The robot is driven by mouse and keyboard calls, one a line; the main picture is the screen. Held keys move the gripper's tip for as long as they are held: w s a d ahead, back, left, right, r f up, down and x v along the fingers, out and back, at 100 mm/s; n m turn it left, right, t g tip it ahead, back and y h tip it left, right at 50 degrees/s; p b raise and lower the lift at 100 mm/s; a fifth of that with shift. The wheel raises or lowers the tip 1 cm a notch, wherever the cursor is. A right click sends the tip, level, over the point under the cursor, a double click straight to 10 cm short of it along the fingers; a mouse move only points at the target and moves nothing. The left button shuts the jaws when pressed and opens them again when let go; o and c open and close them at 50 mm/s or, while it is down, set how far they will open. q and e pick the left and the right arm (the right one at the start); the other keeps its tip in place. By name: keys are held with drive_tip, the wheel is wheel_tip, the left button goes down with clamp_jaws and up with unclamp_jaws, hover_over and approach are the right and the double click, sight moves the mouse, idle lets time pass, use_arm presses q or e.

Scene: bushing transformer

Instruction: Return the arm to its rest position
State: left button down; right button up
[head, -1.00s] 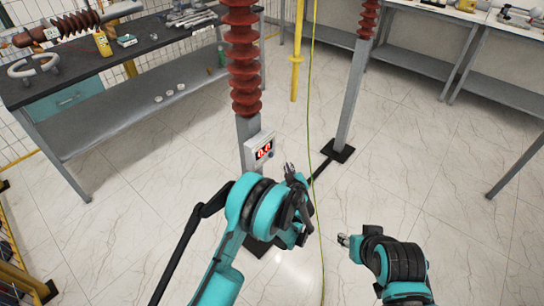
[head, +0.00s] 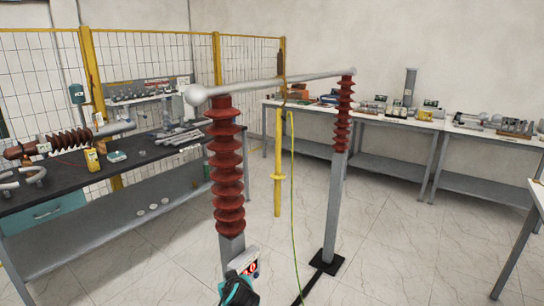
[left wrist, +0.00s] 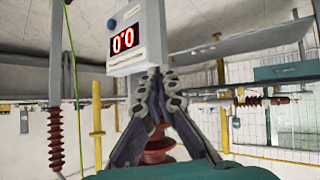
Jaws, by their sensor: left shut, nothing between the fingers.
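My left gripper (left wrist: 158,85) shows in the left wrist view with its dark fingers drawn together and nothing between them. A grey meter box (left wrist: 138,35) with a red digital display is beyond the fingertips; the display looks upside down there. Contact cannot be told. Part of a red ribbed insulator (left wrist: 160,148) shows between the finger links. In the head view, a teal part of my left arm (head: 238,292) shows at the bottom edge, overlapping the meter box (head: 246,264) on the front post. The left fingers are not clear there. My right gripper is out of view.
The front insulator (head: 226,170) and rear insulator (head: 344,115) carry a silver bar (head: 275,83). A yellow-green cable (head: 293,190) hangs between them. A dark workbench (head: 130,165) stands left, and light benches (head: 400,122) stand along the back.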

use_arm(q)
drive_tip(key=s+a+m+g+h, duration=0.1)
drive_tip(key=s+a+m, duration=0.1)
drive_tip(key=s, duration=1.2)
drive_tip(key=s+a+r+m+g+h, duration=0.1)
drive_tip(key=s+a+m+g+h, duration=0.1)
drive_tip(key=s, duration=1.2)
drive_tip(key=shift+a+r+m, duration=0.15)
drive_tip(key=shift+a+m, duration=0.35)
drive_tip(key=shift+a, duration=0.2)
